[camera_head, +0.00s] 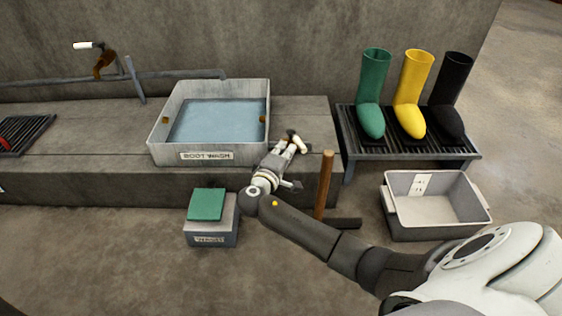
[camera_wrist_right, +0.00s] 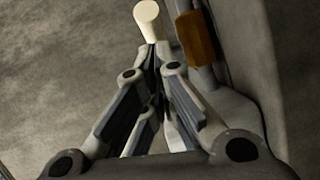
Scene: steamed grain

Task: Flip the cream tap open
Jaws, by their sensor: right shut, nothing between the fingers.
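The cream tap handle (camera_head: 297,139) sticks up just beyond my right gripper (camera_head: 288,149), beside the right end of the boot wash basin. In the right wrist view the cream handle (camera_wrist_right: 146,14) is a rounded bar just past the fingertips of my right gripper (camera_wrist_right: 156,80). The fingers are shut with nothing between them. I cannot tell whether they touch the handle. The tap's lower part is hidden behind the gripper. My left gripper is out of view.
The basin (camera_head: 208,155) of water stands on the stone ledge. A white-tipped lever (camera_head: 88,45) sits on a brass fitting at upper left. A wooden handle (camera_head: 325,185) stands right of my gripper. Boots (camera_head: 411,90) stand on a rack, above a grey tub (camera_head: 400,222).

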